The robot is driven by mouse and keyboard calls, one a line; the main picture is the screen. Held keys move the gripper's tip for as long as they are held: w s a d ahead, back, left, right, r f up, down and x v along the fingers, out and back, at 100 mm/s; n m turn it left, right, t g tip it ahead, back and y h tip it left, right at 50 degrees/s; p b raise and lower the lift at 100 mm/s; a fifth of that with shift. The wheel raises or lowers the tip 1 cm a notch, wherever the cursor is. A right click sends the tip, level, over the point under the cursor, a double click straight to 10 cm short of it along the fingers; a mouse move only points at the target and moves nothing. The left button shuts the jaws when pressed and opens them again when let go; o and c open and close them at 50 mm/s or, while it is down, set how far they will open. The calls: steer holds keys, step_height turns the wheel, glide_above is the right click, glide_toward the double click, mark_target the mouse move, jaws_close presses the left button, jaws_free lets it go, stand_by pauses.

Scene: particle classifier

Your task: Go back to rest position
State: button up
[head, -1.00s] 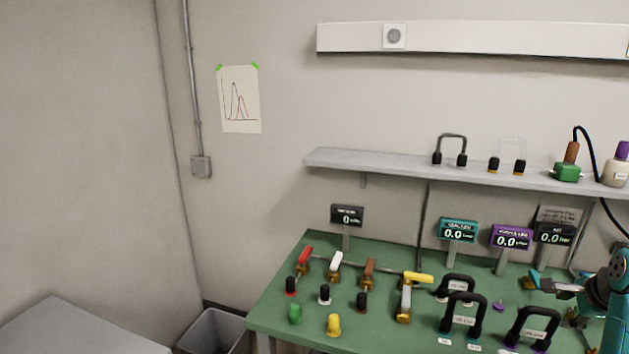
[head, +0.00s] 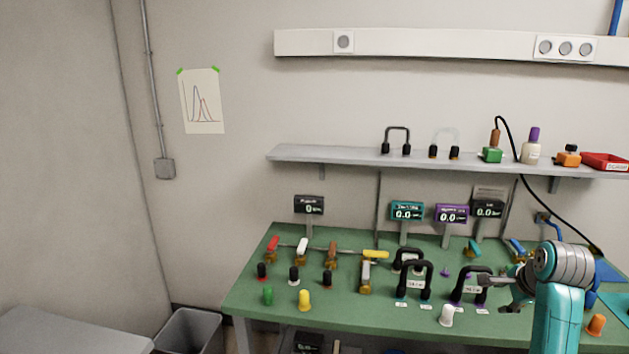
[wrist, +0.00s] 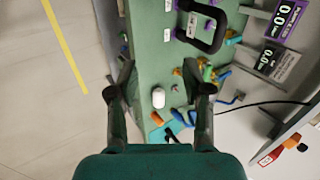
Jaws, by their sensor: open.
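My gripper (head: 484,281) is at the right of the head view, over the green bench (head: 262,325), with my teal arm behind it. In the wrist view the two dark fingers of my gripper (wrist: 158,80) stand wide apart with nothing held between them. A white knob (wrist: 158,97) on the bench shows between the fingers, below them. In the head view a black handle (head: 460,288) overlaps the fingertips in the picture; I cannot tell whether they touch.
Another black handle (head: 428,283), coloured valves such as the yellow one (head: 375,254), and display panels (head: 407,211) stand on the bench. A grey shelf (head: 340,154) runs above. A grey bin (head: 188,330) stands left of the bench. Bare floor (wrist: 50,110) shows in the wrist view.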

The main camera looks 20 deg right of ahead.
steer(key=s+a+f+n+t, duration=0.1)
steer(key=a+f+n+t, duration=0.4)
steer(key=a+f, duration=1.55)
steer(key=s+a+f+n, duration=0.5)
steer(key=s+a+n, duration=0.4)
steer(key=a, duration=0.4)
steer(key=s+a+r+n+t+y, duration=0.1)
steer(key=s+a+r+n, duration=0.2)
steer(key=s, duration=0.5)
steer(key=s+a+r+n+t+y, duration=0.1)
steer(key=s+a+r+n, duration=0.2)
steer(key=s, duration=0.5)
steer(key=s+a+r+n+t+y, duration=0.1)
steer(key=s+a+r+n, duration=0.2)
steer(key=s, duration=0.6)
step_height(320, 180, up, 3)
steer(key=shift+a+f+n+t+y, duration=0.15)
steer(key=shift+a+n+t+y, duration=0.2)
steer(key=shift+a, duration=0.9)
